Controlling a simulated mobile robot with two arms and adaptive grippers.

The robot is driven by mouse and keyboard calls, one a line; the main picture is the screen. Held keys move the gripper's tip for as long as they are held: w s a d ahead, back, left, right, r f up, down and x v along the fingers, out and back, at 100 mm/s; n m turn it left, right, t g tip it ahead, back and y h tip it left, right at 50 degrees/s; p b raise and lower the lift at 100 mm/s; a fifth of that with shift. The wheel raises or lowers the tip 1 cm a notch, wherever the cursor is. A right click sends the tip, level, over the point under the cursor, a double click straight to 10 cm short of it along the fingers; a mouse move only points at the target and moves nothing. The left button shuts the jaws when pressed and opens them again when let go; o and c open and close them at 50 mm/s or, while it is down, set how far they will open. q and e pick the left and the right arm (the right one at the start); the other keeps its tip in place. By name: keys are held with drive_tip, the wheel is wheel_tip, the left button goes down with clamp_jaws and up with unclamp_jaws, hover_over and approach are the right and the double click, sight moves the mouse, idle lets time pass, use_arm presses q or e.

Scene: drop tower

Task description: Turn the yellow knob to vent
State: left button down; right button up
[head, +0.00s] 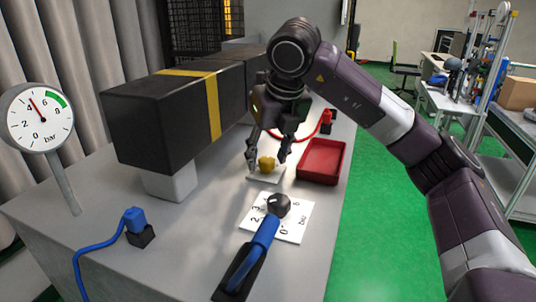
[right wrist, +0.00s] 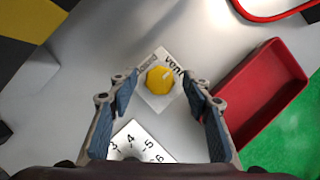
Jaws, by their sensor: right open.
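The yellow knob (head: 267,163) sits on a small white label plate (head: 262,177) on the grey bench. In the right wrist view the knob (right wrist: 160,80) lies between and just beyond the open fingers, with "vent" printed on the plate (right wrist: 172,55) at its upper right. Another word at its upper left is too small to read surely. My right gripper (head: 268,162) points down over the knob, with one finger on each side. In the right wrist view its fingers (right wrist: 160,95) stand apart from the knob. My left gripper is not in view.
A red tray (head: 322,161) stands right of the knob. A dark knob (head: 278,204) on a numbered bar plate (head: 289,230) and a blue-handled part (head: 262,239) are in front. A black block with a yellow band (head: 213,105) stands left. A gauge (head: 40,118) reads about 4 bar.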

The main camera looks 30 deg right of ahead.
drive_tip(key=shift+r, duration=0.1)
drive_tip(key=v, duration=1.1)
drive_tip(key=shift+s+r, duration=0.15)
drive_tip(key=shift+r, duration=0.25)
